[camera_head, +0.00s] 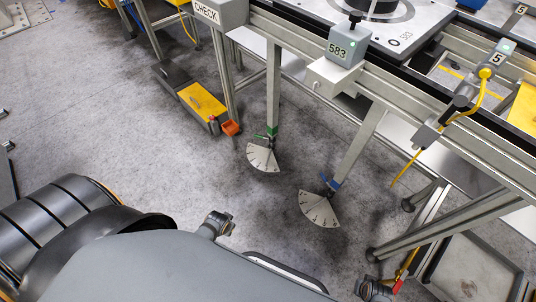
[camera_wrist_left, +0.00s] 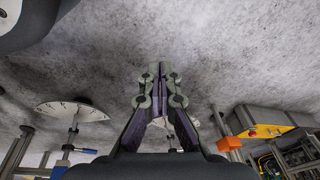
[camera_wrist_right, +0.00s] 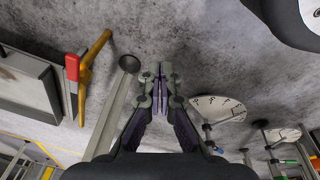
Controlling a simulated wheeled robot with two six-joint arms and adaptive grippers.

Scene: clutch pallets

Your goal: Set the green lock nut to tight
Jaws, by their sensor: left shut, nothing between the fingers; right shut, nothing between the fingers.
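The green lock nut (camera_head: 271,133) sits low on a table leg, above a white fan-shaped scale plate (camera_head: 263,158) with dark marks. The head view is too small to read the nut's setting. My left gripper (camera_wrist_left: 160,70) is shut and empty; a pale plate shows partly hidden behind its fingers. My right gripper (camera_wrist_right: 162,70) is shut and empty, low over the floor, apart from both plates.
A blue lock nut (camera_head: 333,183) with its own scale plate (camera_head: 319,209) is on the neighbouring leg. A frame (camera_head: 470,268) lies at right. The floor before the legs is clear.

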